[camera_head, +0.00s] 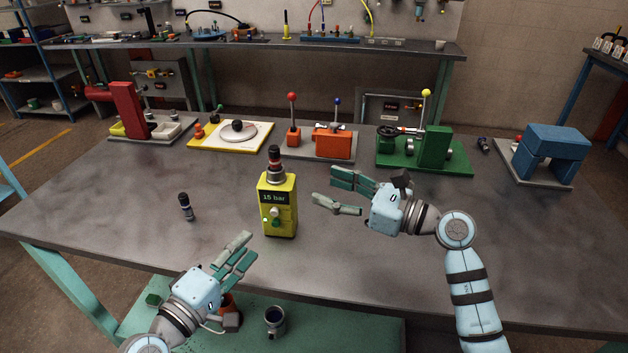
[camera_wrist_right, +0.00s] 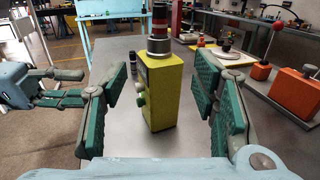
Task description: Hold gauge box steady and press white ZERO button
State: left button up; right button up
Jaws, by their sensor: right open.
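The yellow gauge box (camera_head: 286,222) stands upright on the table, with a dark "15 bar" display (camera_head: 275,197), a green knob (camera_head: 276,213) and a black-and-red fitting (camera_head: 275,165) on top.
A small black cylinder (camera_head: 186,207) stands left of the box. Along the table's back are a red-post fixture (camera_head: 127,110), a yellow-edged plate (camera_head: 258,137), orange lever blocks (camera_head: 332,142), a green valve unit (camera_head: 434,147) and a blue press (camera_head: 553,153). The middle table is mostly clear.

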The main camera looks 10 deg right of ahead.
aim_at(283, 172)
jog(key=x, duration=1.3)
jog(key=shift+w+a, duration=0.1)
jog(key=shift+a, duration=0.2)
jog(key=shift+c, duration=0.6)
grip_shut()
pick_arm(q)
grip_shut()
